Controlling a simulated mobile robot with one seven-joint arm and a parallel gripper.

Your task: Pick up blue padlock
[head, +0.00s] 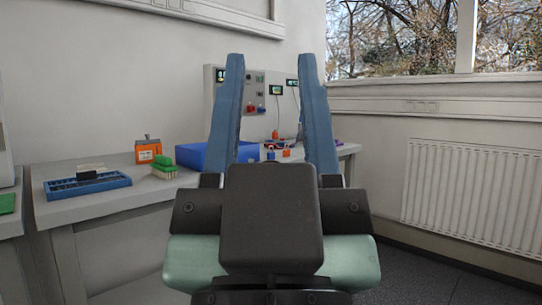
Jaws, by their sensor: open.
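My gripper (271,60) fills the middle of the head view, its two blue fingers pointing up and spread apart, with nothing held between them. Beyond it, a grey panel (285,100) stands at the back of the bench. A tiny blue item (261,109) shows low on the panel beside a red one (250,108); it may be the blue padlock, but it is too small to be sure. More small red, orange and blue items lie on the bench between the fingers, well beyond the gripper. The right finger hides part of the bench behind it.
The bench (110,206) holds a blue tray (60,191), an orange box (148,152), a green brush (164,168) and a large blue bin (193,156), partly hidden by the left finger. A radiator (470,200) is on the right wall. Floor is open at lower right.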

